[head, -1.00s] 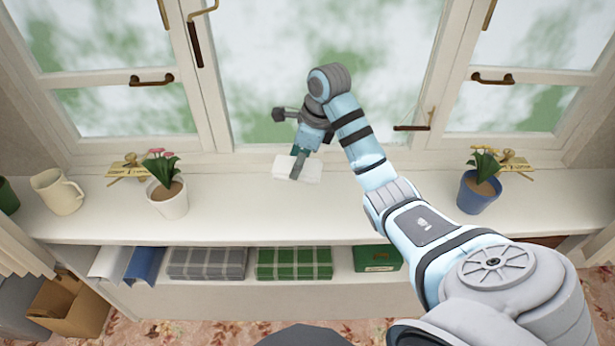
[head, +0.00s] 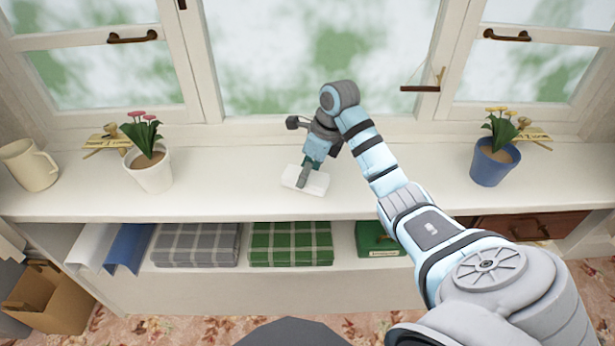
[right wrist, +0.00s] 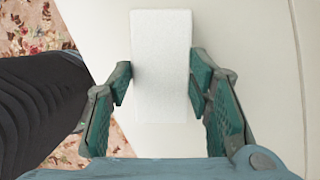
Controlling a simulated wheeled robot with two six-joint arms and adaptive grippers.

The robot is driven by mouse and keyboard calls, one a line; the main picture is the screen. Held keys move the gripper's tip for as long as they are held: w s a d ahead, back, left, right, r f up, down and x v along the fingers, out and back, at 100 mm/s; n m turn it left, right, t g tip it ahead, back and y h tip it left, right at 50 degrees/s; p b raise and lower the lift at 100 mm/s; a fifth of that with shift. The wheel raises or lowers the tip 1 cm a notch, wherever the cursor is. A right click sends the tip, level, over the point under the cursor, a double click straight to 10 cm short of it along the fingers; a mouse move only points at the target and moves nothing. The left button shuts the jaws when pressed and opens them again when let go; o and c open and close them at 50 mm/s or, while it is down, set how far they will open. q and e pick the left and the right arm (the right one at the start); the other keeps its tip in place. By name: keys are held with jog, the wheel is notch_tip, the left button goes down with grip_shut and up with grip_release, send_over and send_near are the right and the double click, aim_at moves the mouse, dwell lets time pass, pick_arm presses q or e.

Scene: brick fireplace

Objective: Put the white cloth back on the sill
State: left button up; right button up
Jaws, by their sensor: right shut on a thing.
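The white cloth (head: 315,184) is a small folded block at the middle of the white sill (head: 245,190). In the right wrist view the cloth (right wrist: 161,65) sits between the two green-padded fingers. My right gripper (head: 304,176) is shut on it, pointing down from the end of the blue arm. The right wrist view shows the gripper (right wrist: 160,92) with the sill (right wrist: 245,40) below. I cannot tell whether the cloth touches the sill or hangs just above it. My left gripper is in neither view.
A white pot (head: 150,172) with pink flowers and a cream jug (head: 29,165) stand left on the sill. A blue pot (head: 491,163) stands right. Folded grey (head: 196,244) and green (head: 290,243) plaid cloths lie on the shelf below. The sill beside the cloth is clear.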

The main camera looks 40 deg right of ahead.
aim_at(314, 177)
jog(key=shift+f, duration=0.35)
jog(key=o, duration=1)
jog(key=p+v, duration=0.2)
jog(key=v, duration=0.4)
jog(key=shift+w+r, duration=0.1)
jog(key=p+v, duration=0.4)
jog(key=v, duration=0.2)
